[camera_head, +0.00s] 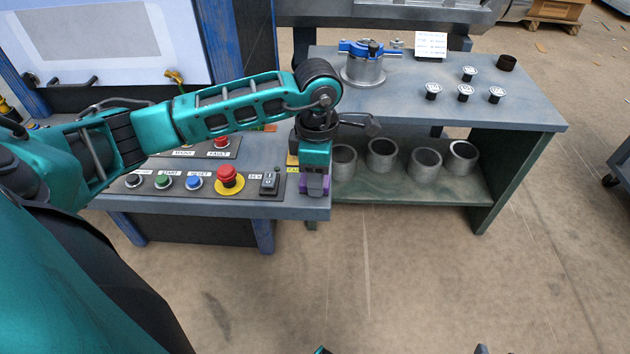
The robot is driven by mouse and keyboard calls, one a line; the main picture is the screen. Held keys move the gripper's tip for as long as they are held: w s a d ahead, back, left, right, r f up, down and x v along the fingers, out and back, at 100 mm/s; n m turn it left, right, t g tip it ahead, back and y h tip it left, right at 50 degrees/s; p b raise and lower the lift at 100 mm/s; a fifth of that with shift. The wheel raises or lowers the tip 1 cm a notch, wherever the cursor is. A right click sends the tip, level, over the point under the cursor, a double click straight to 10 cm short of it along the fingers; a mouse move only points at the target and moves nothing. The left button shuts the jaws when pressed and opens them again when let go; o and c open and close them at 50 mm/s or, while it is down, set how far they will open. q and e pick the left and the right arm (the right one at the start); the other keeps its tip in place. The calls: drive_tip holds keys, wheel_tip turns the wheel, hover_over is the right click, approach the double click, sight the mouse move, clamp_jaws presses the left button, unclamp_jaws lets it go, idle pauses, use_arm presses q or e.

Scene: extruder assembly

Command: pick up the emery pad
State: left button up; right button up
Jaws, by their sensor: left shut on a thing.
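My left gripper (315,186) points down at the right front corner of the control panel desk (285,207). It is shut on a small purple piece, which I take to be the emery pad (315,182); the fingers hide part of it. The held piece is close above the desk edge or touching it; I cannot tell which. My right gripper does not show clearly in this view.
A red emergency button (228,176) and a black switch (270,183) sit just left of the gripper. A grey workbench (470,105) to the right bears a blue-handled clamp fixture (364,65) and several small plugs. Several metal rings stand on its lower shelf (400,188).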

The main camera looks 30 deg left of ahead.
use_arm(q)
drive_tip(key=shift+r, duration=0.1)
wheel_tip(320, 180, up, 20)
drive_tip(key=p, duration=0.4)
